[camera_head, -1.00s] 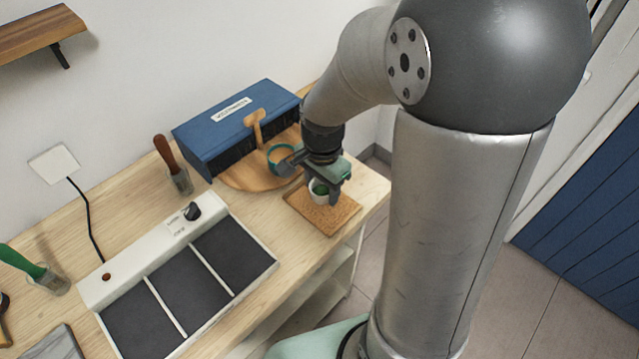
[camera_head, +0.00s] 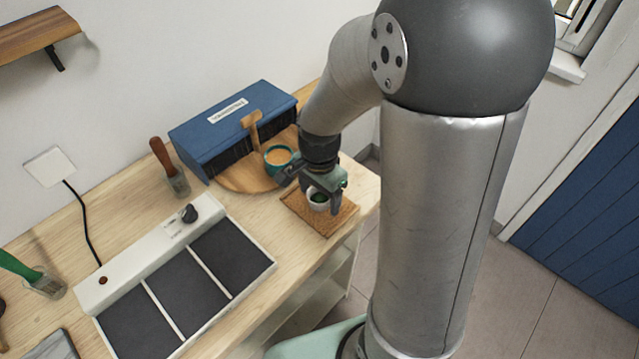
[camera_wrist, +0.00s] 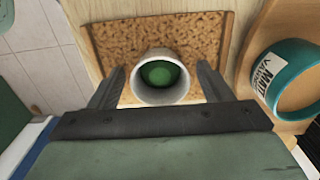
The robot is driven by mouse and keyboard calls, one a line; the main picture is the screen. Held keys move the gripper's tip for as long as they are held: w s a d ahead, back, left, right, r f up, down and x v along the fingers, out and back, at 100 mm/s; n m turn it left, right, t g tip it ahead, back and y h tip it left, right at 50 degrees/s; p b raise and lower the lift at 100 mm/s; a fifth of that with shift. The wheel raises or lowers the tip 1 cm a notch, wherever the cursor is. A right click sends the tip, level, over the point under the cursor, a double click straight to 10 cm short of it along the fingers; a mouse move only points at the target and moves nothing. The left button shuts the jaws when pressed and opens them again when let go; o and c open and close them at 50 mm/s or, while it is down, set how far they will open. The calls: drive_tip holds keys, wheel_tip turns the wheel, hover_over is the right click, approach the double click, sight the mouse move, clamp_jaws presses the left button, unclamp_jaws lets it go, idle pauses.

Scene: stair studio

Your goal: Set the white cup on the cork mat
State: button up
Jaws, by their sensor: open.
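The white cup (camera_head: 317,204), green inside, stands upright on the cork mat (camera_head: 326,222) at the right end of the bench. In the wrist view the cup (camera_wrist: 159,96) sits within the cork mat (camera_wrist: 121,40), towards its near side. My gripper (camera_head: 324,192) is low over the mat, its jaws open around the cup. In the wrist view the fingers of my gripper (camera_wrist: 160,72) are on either side of the cup, with a gap showing on both sides. In the head view my gripper hides part of the cup.
A teal-rimmed cup (camera_wrist: 292,78) stands close to the right finger, on a round wooden board (camera_head: 233,183). A blue box (camera_head: 225,125) is behind it. A white panel with dark bays (camera_head: 160,285) lies to the left. The bench's front edge is close to the mat.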

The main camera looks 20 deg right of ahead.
sight(319, 202)
wheel_tip(319, 202, up, 12)
drive_tip(key=s+f+n, duration=0.3)
drive_tip(key=s+n, duration=0.9)
drive_tip(key=s, duration=0.1)
drive_tip(key=shift+t, duration=0.3)
drive_tip(key=shift+s+a, duration=0.1)
idle(0.4)
